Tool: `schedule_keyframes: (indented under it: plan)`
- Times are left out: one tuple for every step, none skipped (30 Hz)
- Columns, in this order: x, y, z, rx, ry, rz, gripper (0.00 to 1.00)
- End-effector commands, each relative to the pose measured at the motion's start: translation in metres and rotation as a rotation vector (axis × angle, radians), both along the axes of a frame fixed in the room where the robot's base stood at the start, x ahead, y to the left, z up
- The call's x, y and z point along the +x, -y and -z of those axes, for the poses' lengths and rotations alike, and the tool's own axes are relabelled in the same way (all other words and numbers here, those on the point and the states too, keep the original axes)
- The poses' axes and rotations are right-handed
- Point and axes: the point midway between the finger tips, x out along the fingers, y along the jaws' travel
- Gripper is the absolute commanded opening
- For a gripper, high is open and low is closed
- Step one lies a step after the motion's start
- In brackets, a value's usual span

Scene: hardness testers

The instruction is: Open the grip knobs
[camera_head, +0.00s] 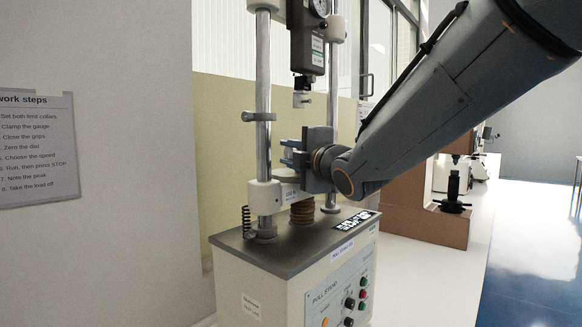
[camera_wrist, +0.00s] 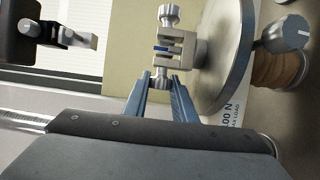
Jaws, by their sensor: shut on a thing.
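The pull stand (camera_head: 325,262) has an upper grip (camera_head: 302,97) hanging under the dark force gauge (camera_head: 307,40). It also shows at the left of the wrist view (camera_wrist: 68,34). The lower grip (camera_wrist: 186,47) sits on a round metal plate (camera_wrist: 232,50). One knob (camera_wrist: 169,14) of the lower grip points away from me. My gripper (camera_wrist: 160,84) is shut on the near knob, whose sides are partly hidden between the blue fingers. In the head view my gripper (camera_head: 292,157) is between the two columns and hides most of the lower grip.
Chrome columns (camera_head: 263,100) with collars stand on both sides of my gripper. A coil spring (camera_head: 246,221) is at the left front of the base top. A ribbed brown part (camera_head: 302,211) is under the plate. A work-steps sheet (camera_head: 38,150) hangs on the left wall.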

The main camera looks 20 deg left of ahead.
Motion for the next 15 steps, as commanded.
schedule_keyframes:
  plan:
    - [0.0011, -0.0002, 0.0035, 0.013, 0.004, 0.000, 0.02]
    - [0.0010, -0.0002, 0.0034, 0.021, 0.008, -0.001, 0.02]
    - [0.0009, -0.0003, 0.0031, 0.031, 0.011, -0.001, 0.02]
    - [0.0008, -0.0004, 0.0029, 0.039, 0.013, -0.001, 0.02]
    - [0.0007, -0.0003, 0.0028, 0.047, 0.016, -0.001, 0.02]
    - [0.0006, -0.0004, 0.0028, 0.058, 0.018, -0.001, 0.02]
    - [0.0007, -0.0004, 0.0030, 0.066, 0.020, -0.001, 0.02]
    - [0.0006, -0.0005, 0.0032, 0.073, 0.023, -0.001, 0.02]
    - [0.0006, -0.0007, 0.0034, 0.083, 0.026, -0.002, 0.02]
    - [0.0006, -0.0007, 0.0034, 0.091, 0.028, -0.002, 0.02]
    - [0.0006, -0.0007, 0.0033, 0.099, 0.031, -0.002, 0.02]
    - [0.0005, -0.0006, 0.0031, 0.111, 0.034, -0.002, 0.02]
    - [0.0005, -0.0006, 0.0030, 0.119, 0.036, -0.002, 0.02]
    - [0.0004, -0.0006, 0.0030, 0.126, 0.039, -0.002, 0.02]
    - [0.0005, -0.0005, 0.0030, 0.137, 0.042, -0.002, 0.02]
